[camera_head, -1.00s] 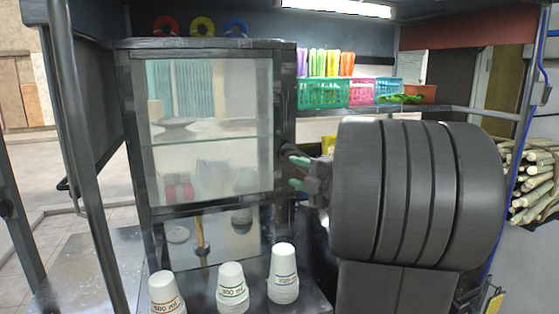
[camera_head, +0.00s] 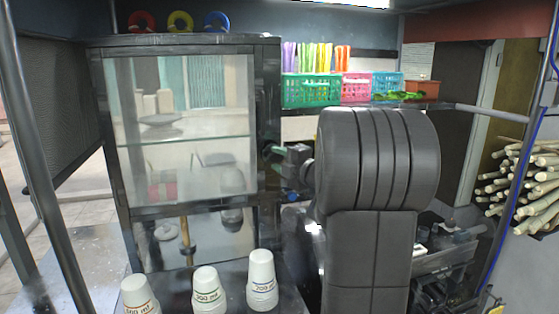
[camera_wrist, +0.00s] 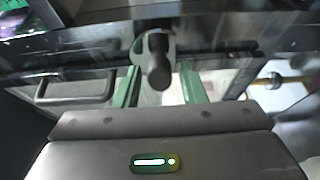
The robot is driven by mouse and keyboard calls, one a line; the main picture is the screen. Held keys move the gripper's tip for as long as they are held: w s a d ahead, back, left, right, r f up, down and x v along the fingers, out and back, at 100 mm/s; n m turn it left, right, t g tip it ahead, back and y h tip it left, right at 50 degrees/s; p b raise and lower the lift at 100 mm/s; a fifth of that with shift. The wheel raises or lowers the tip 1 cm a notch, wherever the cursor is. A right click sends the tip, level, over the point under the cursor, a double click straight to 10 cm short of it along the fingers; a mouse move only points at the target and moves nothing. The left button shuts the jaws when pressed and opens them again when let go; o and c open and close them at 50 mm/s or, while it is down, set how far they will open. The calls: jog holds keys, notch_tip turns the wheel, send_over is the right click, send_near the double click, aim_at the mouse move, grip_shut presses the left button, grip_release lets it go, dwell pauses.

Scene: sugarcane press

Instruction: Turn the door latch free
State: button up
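The door latch (camera_wrist: 157,62) is a dark knob with a light grey base on the metal door frame in the wrist view. My gripper (camera_wrist: 159,78) is open, with one green finger on each side of the latch; I cannot tell whether either touches it. In the head view, my gripper (camera_head: 280,160) is at the right edge of the glass-fronted cabinet (camera_head: 113,165). The latch is hard to make out there. The glass door (camera_head: 190,105) looks closed.
Stacked paper cups (camera_head: 207,290) stand before the cabinet. Colored rings (camera_head: 180,22) sit on top. Green (camera_head: 310,90), pink (camera_head: 356,88) and blue baskets line the back shelf. Sugarcane stalks (camera_head: 530,185) are at right. A curved metal handle (camera_wrist: 75,92) is left of the latch.

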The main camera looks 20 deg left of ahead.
jog(key=c, duration=0.7)
jog(key=shift+f+m+b, duration=0.15)
jog(key=shift+m+b, duration=0.15)
jog(key=m+b, duration=0.2)
jog(key=b, duration=0.1)
jog(key=shift+f+t+y, duration=0.25)
jog(key=shift+t+y, duration=0.15)
jog(key=m+t+b, duration=0.1)
jog(key=m+b, duration=0.1)
jog(key=m, duration=0.1)
jog(key=shift+s+f+b, duration=0.1)
jog(key=shift+b, duration=0.25)
jog(key=m+t+h+b, duration=0.1)
jog(key=m+t+b, duration=0.1)
jog(key=m+b, duration=0.2)
jog(key=m+t+b, duration=0.2)
jog(key=m+b, duration=0.2)
jog(key=m, duration=0.3)
jog(key=m+t+h+b, duration=0.1)
jog(key=m+t+b, duration=0.1)
jog(key=m+b, duration=0.2)
jog(key=shift+s+a+m+t+h, duration=0.1)
jog(key=shift+a+m+t+h, duration=0.25)
jog(key=shift+m, duration=0.45)
jog(key=shift+d+m, duration=0.1)
jog(key=shift+m, duration=0.2)
